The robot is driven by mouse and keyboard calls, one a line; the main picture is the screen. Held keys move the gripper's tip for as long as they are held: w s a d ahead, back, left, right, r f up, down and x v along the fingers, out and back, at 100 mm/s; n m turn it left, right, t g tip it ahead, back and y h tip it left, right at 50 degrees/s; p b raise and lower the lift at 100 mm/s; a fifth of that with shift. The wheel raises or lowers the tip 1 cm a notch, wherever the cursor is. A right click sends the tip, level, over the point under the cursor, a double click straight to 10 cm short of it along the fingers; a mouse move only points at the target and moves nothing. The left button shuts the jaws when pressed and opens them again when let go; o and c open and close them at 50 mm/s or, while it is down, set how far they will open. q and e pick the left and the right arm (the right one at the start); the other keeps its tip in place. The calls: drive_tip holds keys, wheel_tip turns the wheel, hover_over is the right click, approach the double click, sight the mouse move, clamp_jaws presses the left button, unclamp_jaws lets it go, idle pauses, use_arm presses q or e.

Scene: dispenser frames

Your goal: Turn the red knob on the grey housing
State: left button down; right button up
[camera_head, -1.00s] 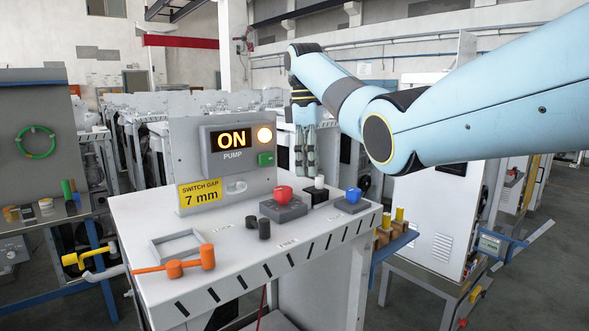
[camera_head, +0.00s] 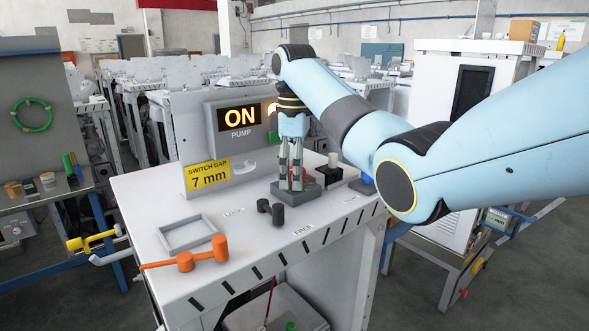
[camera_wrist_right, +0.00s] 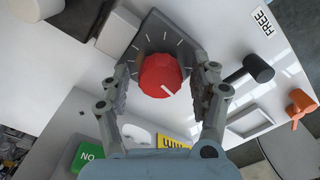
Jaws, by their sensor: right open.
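The red knob (camera_wrist_right: 160,75) sits on the grey housing (camera_wrist_right: 147,42), which has white tick marks around the knob and a white pointer line on the knob. In the head view the housing (camera_head: 303,192) stands on the white bench, and my gripper hides most of the knob. My right gripper (camera_head: 291,185) points down over the housing. In the right wrist view its two open fingers (camera_wrist_right: 164,84) are on either side of the knob; I cannot tell whether they touch it. My left gripper is not in view.
A black block with a white post (camera_head: 331,170) and a partly hidden blue knob (camera_head: 363,184) stand close to the right. Behind is the pump panel (camera_head: 246,167) reading ON.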

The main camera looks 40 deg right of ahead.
drive_tip(key=shift+a, duration=0.15)
drive_tip(key=shift+c, duration=0.5)
drive_tip(key=shift+w, duration=0.1)
drive_tip(key=c, duration=1.1)
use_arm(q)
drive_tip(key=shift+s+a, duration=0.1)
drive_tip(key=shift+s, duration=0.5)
use_arm(e)
drive_tip(key=m, duration=0.5)
drive_tip(key=shift+d, duration=0.2)
drive_tip(key=o, duration=1.2)
drive_tip(key=shift+a, duration=0.1)
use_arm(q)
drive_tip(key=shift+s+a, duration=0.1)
